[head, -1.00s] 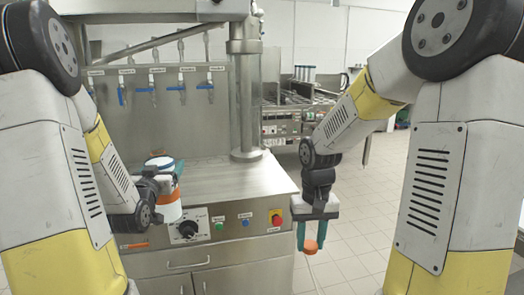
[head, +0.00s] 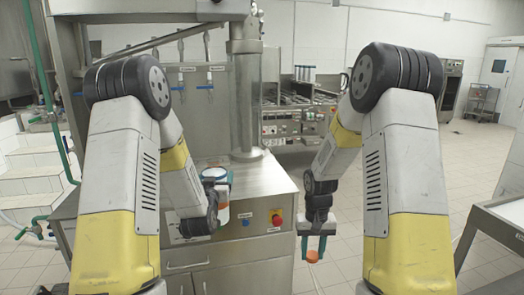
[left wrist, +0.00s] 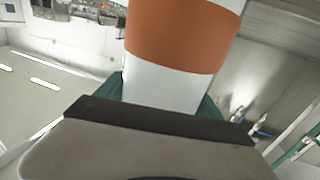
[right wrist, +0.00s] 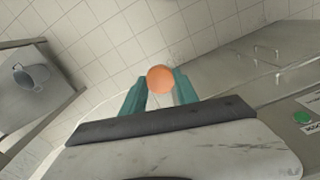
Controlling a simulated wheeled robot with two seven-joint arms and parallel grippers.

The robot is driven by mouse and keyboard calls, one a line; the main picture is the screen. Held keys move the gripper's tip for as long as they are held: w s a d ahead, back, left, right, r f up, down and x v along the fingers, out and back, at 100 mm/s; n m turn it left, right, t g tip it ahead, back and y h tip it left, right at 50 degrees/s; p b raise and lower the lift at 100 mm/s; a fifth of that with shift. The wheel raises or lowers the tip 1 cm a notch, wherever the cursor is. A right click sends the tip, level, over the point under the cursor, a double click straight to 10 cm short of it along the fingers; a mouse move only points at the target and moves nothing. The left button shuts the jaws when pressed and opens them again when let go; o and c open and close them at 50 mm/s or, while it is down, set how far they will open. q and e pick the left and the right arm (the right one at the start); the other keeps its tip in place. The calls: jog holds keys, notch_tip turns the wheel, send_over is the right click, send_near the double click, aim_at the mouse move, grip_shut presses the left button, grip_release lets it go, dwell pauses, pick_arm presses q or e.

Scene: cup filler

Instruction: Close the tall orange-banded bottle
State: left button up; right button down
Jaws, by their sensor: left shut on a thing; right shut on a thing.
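The tall white bottle with an orange band (head: 223,213) is held upright above the front of the steel cabinet. Its pale round top (head: 214,174) has a bluish rim. My left gripper (head: 222,190) is shut around the bottle. The orange band (left wrist: 183,40) fills the top of the left wrist view, with green fingers on both sides. My right gripper (head: 315,246) is shut on a small round orange cap (head: 313,256), low to the right of the cabinet and apart from the bottle. The cap also shows between the green fingertips in the right wrist view (right wrist: 160,79).
The steel cabinet (head: 262,183) has a red button (head: 276,219) and a blue button (head: 245,221). A vertical steel column (head: 245,90) rises behind the bottle. A steel table edge (head: 498,228) is at the far right. Open tiled floor lies between the cabinet and that table.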

pick_arm(q)
jog(key=shift+r, duration=0.1)
jog(key=s+d+f+m+g+h, duration=0.2)
jog(key=s+d+f+m+h, duration=0.2)
jog(key=f, duration=0.4)
jog(key=s+d+f+m+g+h, duration=0.2)
jog(key=s+d+f+m+h, duration=0.2)
jog(key=d+f+h, duration=0.3)
jog(key=shift+s+d+f+h, duration=0.3)
jog(key=shift+s+d+f, duration=0.25)
jog(key=shift+s+f, duration=0.05)
pick_arm(e)
jog(key=w+a+r+n, duration=0.2)
jog(key=a+r+n, duration=0.1)
jog(key=a+r, duration=0.6)
jog(key=w+a+r+n, duration=0.2)
jog(key=a+r+n, duration=0.2)
jog(key=a+r, duration=0.4)
jog(key=a, duration=0.4)
jog(key=shift+w+r, duration=0.35)
jog(key=shift+d+f, duration=0.1)
jog(key=shift+f, duration=1.9)
jog(key=shift+f, duration=0.9)
